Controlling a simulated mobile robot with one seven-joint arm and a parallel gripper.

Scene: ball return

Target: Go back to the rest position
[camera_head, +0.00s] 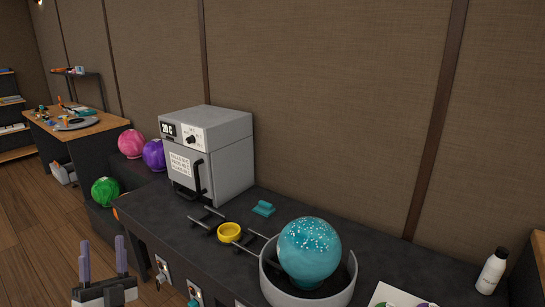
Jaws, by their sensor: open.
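My gripper (103,257) is at the lower left of the head view, in front of the dark counter. Its two purple-grey fingers point up and stand apart. Nothing shows between them. A speckled teal ball (310,251) sits in a round grey holder (338,297) on the counter at lower right. The holder's lower edge is cut off by the frame.
A grey oven-like box (230,155) with a black handle stands on the dark counter (345,232). A yellow ring (229,232) and a teal block (263,208) lie near it. Pink (131,143), purple (154,154) and green (105,191) balls are at left. A white bottle (492,271) stands right.

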